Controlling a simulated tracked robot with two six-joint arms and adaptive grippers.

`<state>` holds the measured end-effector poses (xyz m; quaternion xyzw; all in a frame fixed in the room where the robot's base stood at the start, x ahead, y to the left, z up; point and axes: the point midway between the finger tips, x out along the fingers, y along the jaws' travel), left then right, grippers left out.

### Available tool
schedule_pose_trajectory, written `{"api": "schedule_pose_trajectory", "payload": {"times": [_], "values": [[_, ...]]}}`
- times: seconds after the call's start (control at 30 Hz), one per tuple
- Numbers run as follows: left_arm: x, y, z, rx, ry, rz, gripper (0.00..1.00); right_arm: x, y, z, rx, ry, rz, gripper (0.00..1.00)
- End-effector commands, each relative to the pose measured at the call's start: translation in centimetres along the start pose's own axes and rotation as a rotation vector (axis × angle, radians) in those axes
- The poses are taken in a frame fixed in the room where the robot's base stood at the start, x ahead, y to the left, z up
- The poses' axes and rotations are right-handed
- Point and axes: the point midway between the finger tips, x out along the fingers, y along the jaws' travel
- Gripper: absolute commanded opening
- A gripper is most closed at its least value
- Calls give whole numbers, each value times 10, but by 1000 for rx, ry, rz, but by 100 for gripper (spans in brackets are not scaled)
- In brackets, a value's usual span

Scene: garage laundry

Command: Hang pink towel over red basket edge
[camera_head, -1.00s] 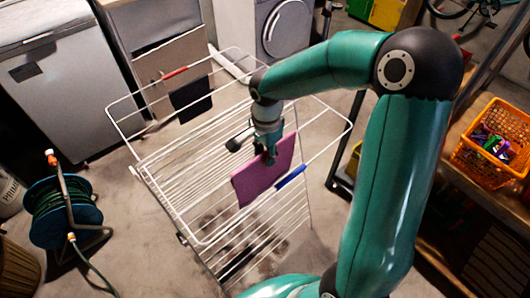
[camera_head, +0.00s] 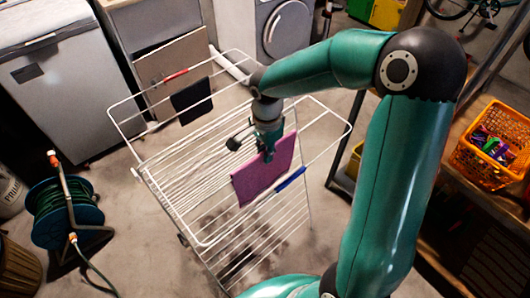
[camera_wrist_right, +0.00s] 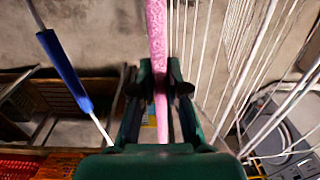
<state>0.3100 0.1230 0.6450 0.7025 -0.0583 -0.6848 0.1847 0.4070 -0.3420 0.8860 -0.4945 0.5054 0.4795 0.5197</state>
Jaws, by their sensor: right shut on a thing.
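The pink towel (camera_head: 262,176) hangs at the right side of the white drying rack (camera_head: 165,211), beside a blue clip-like bar. My right gripper (camera_head: 268,154) is at the towel's upper edge. In the right wrist view, the towel (camera_wrist_right: 157,38) is a narrow pink strip seen edge-on, running between the fingers of the right gripper (camera_wrist_right: 160,88), which is shut on it. A red basket-like mesh (camera_wrist_right: 16,166) shows partly at the lower left of the wrist view; most of it is cut off. I cannot make out a red basket in the head view. My left gripper is not in view.
The rack's wires surround the towel, with a blue bar (camera_head: 291,178) close by. A dark cloth (camera_head: 192,100) hangs at the rack's far end. An orange basket (camera_head: 481,173) with colourful contents stands on the right shelf. A hose reel (camera_head: 62,212) stands left.

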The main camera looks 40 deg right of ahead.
Motion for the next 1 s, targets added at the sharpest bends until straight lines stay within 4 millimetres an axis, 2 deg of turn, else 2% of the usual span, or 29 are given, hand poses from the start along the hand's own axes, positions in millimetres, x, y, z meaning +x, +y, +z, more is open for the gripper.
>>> {"api": "schedule_pose_trajectory", "payload": {"times": [0.1,1.0], "values": [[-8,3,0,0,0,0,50,-12,-1,0,1,0,-4,0],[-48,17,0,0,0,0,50,-74,-4,-1,2,0,-8,0]]}}
